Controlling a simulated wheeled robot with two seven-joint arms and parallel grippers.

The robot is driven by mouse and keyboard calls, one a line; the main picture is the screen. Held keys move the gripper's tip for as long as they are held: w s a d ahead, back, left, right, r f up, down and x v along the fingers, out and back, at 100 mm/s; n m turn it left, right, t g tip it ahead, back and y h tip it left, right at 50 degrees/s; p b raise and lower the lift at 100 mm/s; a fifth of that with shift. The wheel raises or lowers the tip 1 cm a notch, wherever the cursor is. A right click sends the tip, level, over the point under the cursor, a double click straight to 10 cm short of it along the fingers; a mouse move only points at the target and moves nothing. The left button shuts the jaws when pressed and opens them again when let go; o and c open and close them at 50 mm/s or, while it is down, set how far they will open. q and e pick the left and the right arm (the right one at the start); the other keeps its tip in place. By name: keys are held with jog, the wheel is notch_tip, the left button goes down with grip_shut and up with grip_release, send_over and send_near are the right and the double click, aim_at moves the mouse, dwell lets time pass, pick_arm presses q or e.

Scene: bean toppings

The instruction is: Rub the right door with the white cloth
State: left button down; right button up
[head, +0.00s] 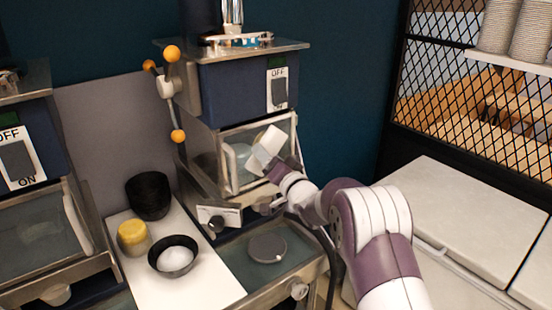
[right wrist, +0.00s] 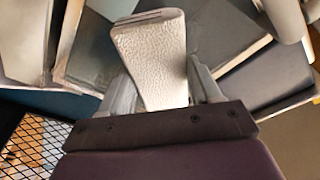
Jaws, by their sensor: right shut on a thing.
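My right gripper (head: 274,168) is shut on a white cloth (head: 268,145), a stiff, block-like pad. In the right wrist view the white cloth (right wrist: 150,55) stands out between the fingers of the right gripper (right wrist: 160,90), with a pebbled surface. The right door (head: 258,150) is a glass panel in a metal frame on the right machine, below its OFF switch. In the head view the cloth overlaps the middle of this door. I cannot tell whether it touches the glass. My left gripper is not in view.
A white board (head: 190,285) at the lower left carries a black cup (head: 149,194), a yellow sponge-like piece (head: 132,236) and a dark bowl (head: 173,262) with white contents. A round grey lid (head: 267,248) lies below the door. A mesh cabinet (head: 470,100) stands at right.

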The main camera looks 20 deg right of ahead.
aim_at(281, 145)
jog(key=a, duration=0.1)
jog(key=s+a+b, duration=0.1)
jog(key=a, duration=0.1)
jog(key=shift+f, duration=0.1)
jog(key=shift+s+a+r, duration=0.1)
jog(key=shift+a+r, duration=0.05)
jog(key=shift+r, duration=0.05)
jog(key=shift+r+p, duration=0.3)
jog(key=shift+r, duration=0.55)
jog(key=shift+w+d, duration=0.25)
jog(key=shift+d, duration=0.35)
jog(key=shift+w+d, duration=0.2)
jog(key=shift+d, duration=0.45)
jog(key=shift+w+d, duration=0.25)
jog(key=shift+d, duration=0.35)
jog(key=shift+w+d+p, duration=0.35)
jog(key=shift+d+p, duration=0.05)
jog(key=shift+d, duration=0.5)
jog(key=shift+w+d+p, duration=0.3)
jog(key=shift+d+p, duration=0.05)
jog(key=shift+d, duration=0.55)
jog(key=shift+w+d+r+p, duration=0.1)
jog(key=shift+w+d+p, duration=0.15)
jog(key=shift+d, duration=0.35)
jog(key=shift+w+d+r+p, duration=0.15)
jog(key=shift+d+p, duration=0.1)
jog(key=shift+d, duration=0.3)
jog(key=shift+w+d+f, duration=0.15)
jog(key=shift+d+f, duration=0.05)
jog(key=shift+d, duration=0.1)
